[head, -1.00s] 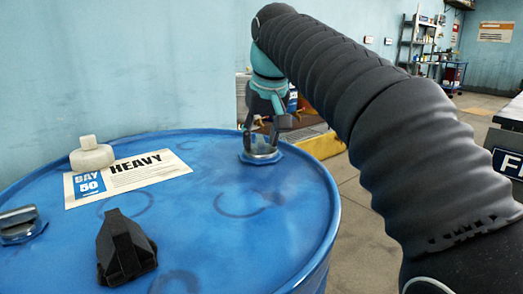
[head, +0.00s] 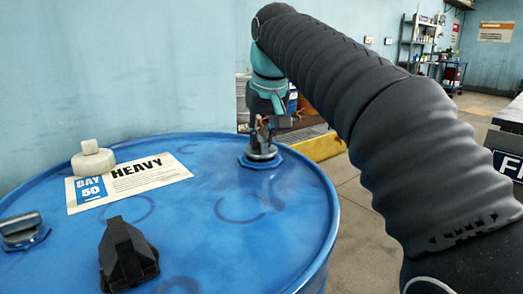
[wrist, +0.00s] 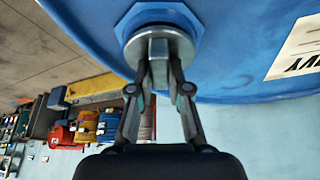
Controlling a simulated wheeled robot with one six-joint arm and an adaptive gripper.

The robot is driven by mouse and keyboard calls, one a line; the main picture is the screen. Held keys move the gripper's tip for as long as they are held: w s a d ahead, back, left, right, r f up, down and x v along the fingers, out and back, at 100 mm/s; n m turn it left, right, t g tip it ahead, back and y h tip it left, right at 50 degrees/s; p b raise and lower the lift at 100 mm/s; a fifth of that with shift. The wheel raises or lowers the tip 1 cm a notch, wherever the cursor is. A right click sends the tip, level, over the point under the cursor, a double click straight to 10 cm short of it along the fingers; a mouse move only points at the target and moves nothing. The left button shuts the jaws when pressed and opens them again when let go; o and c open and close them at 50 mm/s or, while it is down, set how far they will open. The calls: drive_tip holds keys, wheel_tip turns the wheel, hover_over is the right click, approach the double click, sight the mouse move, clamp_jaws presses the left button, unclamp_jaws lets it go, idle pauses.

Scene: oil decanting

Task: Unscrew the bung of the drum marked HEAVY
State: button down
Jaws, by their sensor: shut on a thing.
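The blue drum (head: 200,230) carries a white label (head: 130,180) reading HEAVY and BAY 50. A metal bung (head: 262,156) sits in a blue hexagonal seat near the drum's far right rim. In the wrist view the bung (wrist: 158,48) shows as a round metal disc with a raised grip bar. My gripper (head: 262,140) points down at it from above; in the wrist view its two fingers (wrist: 159,75) are shut on the bar, one on each side. The bung looks seated in its fitting; its threads are hidden.
A second metal fitting (head: 20,230) is at the drum's left edge. A black angular block (head: 127,256) and a small white plastic cap-like piece (head: 92,158) stand on the lid. A blue wall is behind; open floor (head: 375,205) lies to the right.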

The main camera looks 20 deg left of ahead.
sight(262, 139)
drive_tip(key=shift+r+p, duration=0.75)
drive_tip(key=shift+r, duration=0.1)
drive_tip(key=shift+r, duration=2.35)
drive_tip(key=shift+w, duration=0.1)
